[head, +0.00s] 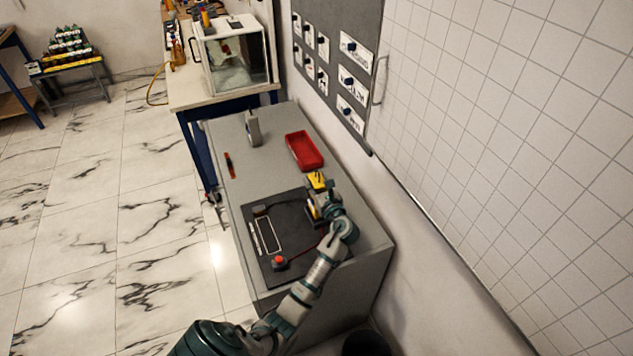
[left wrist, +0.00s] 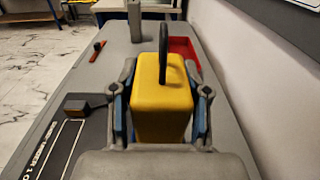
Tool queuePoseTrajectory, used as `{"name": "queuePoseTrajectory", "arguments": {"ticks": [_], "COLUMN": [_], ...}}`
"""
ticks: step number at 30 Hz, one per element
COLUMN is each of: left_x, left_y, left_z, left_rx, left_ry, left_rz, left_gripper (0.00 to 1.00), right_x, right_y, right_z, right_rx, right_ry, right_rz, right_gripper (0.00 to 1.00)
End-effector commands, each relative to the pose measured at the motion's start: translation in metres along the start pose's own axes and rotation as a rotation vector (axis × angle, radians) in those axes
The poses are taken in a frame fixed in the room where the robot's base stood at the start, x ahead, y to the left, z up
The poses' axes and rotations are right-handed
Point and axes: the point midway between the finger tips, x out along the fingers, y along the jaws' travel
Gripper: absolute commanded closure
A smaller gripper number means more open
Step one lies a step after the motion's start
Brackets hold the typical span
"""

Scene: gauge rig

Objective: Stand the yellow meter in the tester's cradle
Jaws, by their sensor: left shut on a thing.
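The yellow meter (head: 318,181) is a boxy yellow block with a dark upright loop on top, seen closely in the left wrist view (left wrist: 161,108). My left gripper (head: 318,200) is shut on it, with a finger on each side in the left wrist view (left wrist: 160,115). The meter looks upright at the right edge of the tester's dark panel (head: 290,222); whether it touches below is hidden. The panel bears a white outlined rectangle, a small dark block (head: 262,210) and a red button (head: 279,261). I cannot clearly make out a cradle. My right gripper is out of view.
A red tray (head: 304,150) lies beyond the meter on the grey bench (head: 222,140). A grey upright piece (head: 253,128) and a red-and-dark tool (head: 229,165) are at the far left. A wall runs along the right. A glass tank (head: 236,60) stands behind.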

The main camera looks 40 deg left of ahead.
Motion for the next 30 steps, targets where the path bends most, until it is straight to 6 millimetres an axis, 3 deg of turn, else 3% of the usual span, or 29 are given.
{"name": "queuePoseTrajectory", "arguments": {"ticks": [30], "left_x": [0.001], "left_y": [0.0], "left_z": [-0.03], "left_rx": [0.001], "left_ry": [-0.002], "left_rz": [0.0], "left_gripper": [1.0], "right_x": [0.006], "right_y": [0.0], "right_z": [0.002], "right_rx": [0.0], "right_ry": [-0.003], "right_rz": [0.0], "right_gripper": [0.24]}}
